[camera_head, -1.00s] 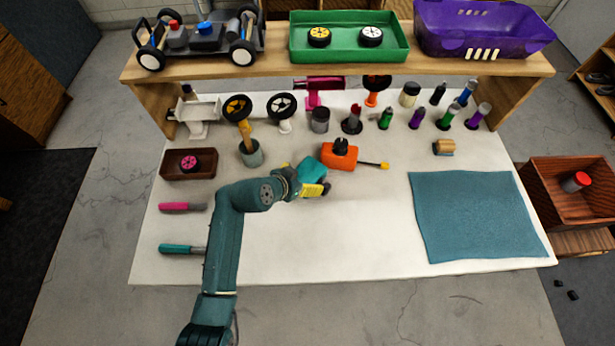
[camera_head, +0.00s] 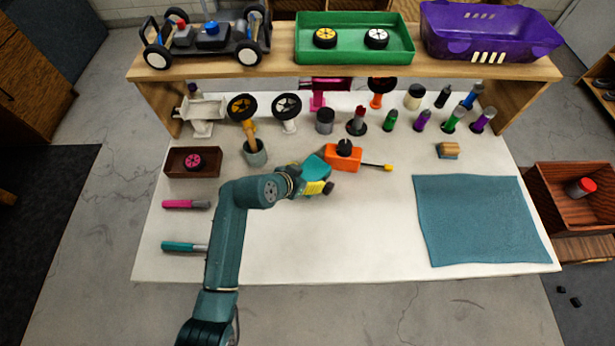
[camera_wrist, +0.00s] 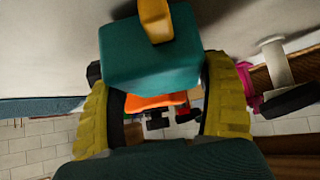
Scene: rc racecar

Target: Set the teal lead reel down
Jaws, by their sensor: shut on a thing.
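The teal lead reel (camera_head: 317,166) is a boxy teal body beside the orange reel, near the middle of the table. In the wrist view it fills the upper middle as a teal block (camera_wrist: 150,65) with a yellow-orange piece on it. My gripper (camera_head: 315,187) is at the reel, its yellow fingers on both sides of the block in the wrist view, shut on it. The pale table (camera_head: 330,240) lies around it. I cannot tell whether the reel's underside touches the table. Part of the reel is hidden by my gripper.
The orange reel (camera_head: 342,159), with a black knob and yellow-tipped lead, stands close right of the teal reel. A cup with a yellow tool (camera_head: 256,155) stands left. The teal mat (camera_head: 475,220) lies right. The table's front middle is clear. A wooden shelf (camera_head: 350,69) spans the back.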

